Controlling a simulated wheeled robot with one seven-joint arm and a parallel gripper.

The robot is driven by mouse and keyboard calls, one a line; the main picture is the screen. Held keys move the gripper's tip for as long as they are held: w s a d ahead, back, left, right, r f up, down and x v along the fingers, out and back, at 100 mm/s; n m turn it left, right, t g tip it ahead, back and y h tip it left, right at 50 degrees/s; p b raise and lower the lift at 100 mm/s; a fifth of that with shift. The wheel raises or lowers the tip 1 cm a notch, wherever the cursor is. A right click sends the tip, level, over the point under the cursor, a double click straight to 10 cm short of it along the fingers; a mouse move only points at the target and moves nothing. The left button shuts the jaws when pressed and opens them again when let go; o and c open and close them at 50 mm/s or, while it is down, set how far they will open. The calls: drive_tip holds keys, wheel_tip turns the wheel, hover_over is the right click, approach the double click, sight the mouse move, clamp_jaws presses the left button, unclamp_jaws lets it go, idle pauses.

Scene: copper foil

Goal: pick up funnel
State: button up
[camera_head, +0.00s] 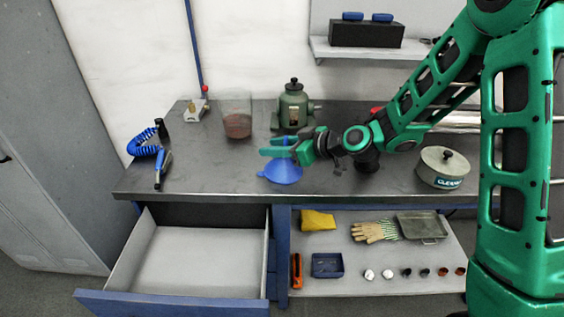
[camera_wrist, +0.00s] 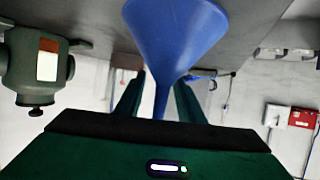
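A blue funnel (camera_head: 281,174) stands wide end down on the metal workbench (camera_head: 215,178), near its front edge. In the wrist view the funnel (camera_wrist: 176,35) fills the upper middle, with its narrow spout pointing down the picture. My gripper (camera_head: 268,147) is just above the funnel's cone, at the height of its spout, with its fingers pointing left. In the wrist view the fingers of my gripper (camera_wrist: 159,88) are apart, one on each side of the spout. I see gaps beside the spout, so the gripper looks open. The spout is mostly hidden in the head view.
A green pump-like device (camera_head: 293,108) stands behind the funnel, and a clear container (camera_head: 237,115) is to its left. A lidded grey pot (camera_head: 443,167) is at the right. Below the bench, an empty drawer (camera_head: 205,262) is pulled out.

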clamp_jaws()
